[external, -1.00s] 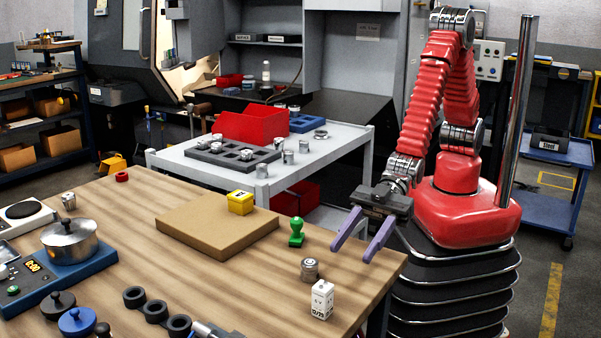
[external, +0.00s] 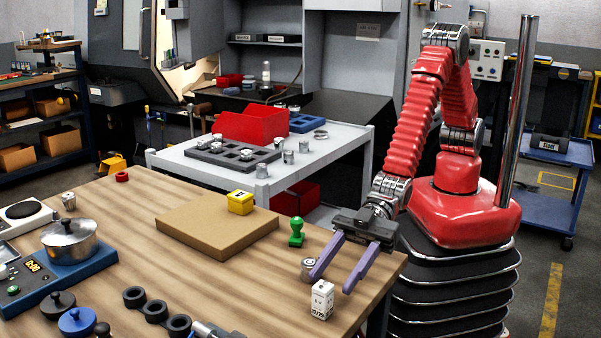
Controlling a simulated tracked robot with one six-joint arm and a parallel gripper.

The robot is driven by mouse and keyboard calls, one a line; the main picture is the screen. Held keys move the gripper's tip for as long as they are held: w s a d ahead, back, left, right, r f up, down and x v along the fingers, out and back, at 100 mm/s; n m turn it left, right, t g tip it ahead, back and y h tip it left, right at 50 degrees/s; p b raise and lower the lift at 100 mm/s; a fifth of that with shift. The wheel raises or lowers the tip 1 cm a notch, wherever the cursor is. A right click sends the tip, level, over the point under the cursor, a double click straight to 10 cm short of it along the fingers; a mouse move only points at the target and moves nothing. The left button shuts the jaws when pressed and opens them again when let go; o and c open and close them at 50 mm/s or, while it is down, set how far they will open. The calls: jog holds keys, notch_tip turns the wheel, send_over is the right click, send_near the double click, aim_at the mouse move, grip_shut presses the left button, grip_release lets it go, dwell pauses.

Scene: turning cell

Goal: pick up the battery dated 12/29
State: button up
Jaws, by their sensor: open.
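The battery dated 12/29 (external: 322,300) is a small white block with dark print, standing upright at the near right corner of the wooden table. My gripper (external: 331,284) is open, its two purple fingers pointing down and left toward the battery. The fingertips are close to the battery in the picture; I see no clear contact. The left finger partly covers a round metal part (external: 307,265) standing behind the battery.
A green stamp-like piece (external: 296,232) stands beyond the metal part. A cardboard-coloured slab (external: 217,227) carries a yellow block (external: 240,202). The table is bare left of the battery.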

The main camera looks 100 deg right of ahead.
aim_at(323, 293)
jog(key=shift+a, duration=0.1)
jog(key=shift+x, duration=2.5)
jog(key=shift+f, duration=0.1)
grip_shut()
notch_tip(323, 293, up, 10)
jog(key=shift+r, duration=0.1)
